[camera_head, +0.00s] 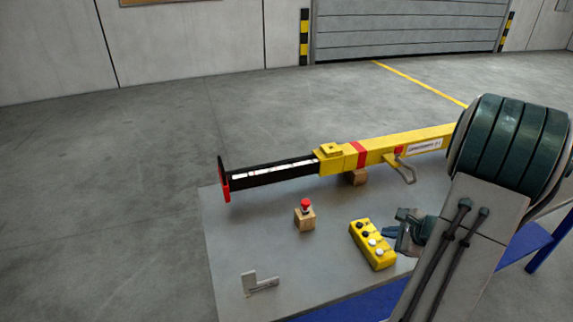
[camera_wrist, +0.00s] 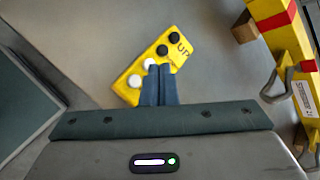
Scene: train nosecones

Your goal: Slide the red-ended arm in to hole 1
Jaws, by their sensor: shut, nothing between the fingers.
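The red-ended arm (camera_head: 275,174) is a black bar with a white strip along its side and a red end plate (camera_head: 224,180). It sticks out to the left from a yellow tube (camera_head: 405,145), which also shows at the right of the wrist view (camera_wrist: 285,30). Hole 1 cannot be made out. My gripper (camera_head: 387,232) is shut and empty beside a yellow button box (camera_head: 373,245). In the wrist view my fingertips (camera_wrist: 160,68) overlap the box (camera_wrist: 133,82), near its white buttons; whether they touch is unclear.
A red push button on a wooden block (camera_head: 305,218) stands on the grey table (camera_head: 235,235). A grey L-shaped bracket (camera_head: 260,283) lies near the front left. A metal handle (camera_head: 404,172) hangs from the tube. A wooden block (camera_head: 356,177) is under the tube.

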